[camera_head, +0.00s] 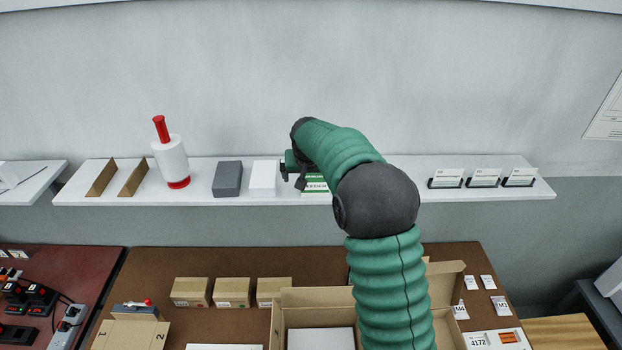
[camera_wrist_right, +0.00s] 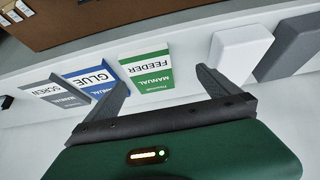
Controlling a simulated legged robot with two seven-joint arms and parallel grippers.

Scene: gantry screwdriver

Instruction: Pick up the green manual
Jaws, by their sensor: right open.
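The green manual (camera_wrist_right: 148,72), a thin booklet marked FEEDER MANUAL, is on the white wall shelf. In the head view a small part of the green manual (camera_head: 316,185) shows, the rest hidden behind my right arm. My right gripper (camera_wrist_right: 161,77) is open and empty, its fingers pointing at the green manual with one finger toward each side of it. I cannot tell whether the manual lies between the fingertips. In the head view the right gripper (camera_head: 294,172) is over the shelf, partly hidden by its wrist. My left gripper is not in view.
A blue glue manual (camera_wrist_right: 92,82) and a grey screw manual (camera_wrist_right: 55,92) are beside the green one. On its other side are a white box (camera_head: 263,178) and a grey box (camera_head: 227,179). Below the shelf (camera_head: 480,193) is a brown workbench (camera_head: 220,262) with cartons.

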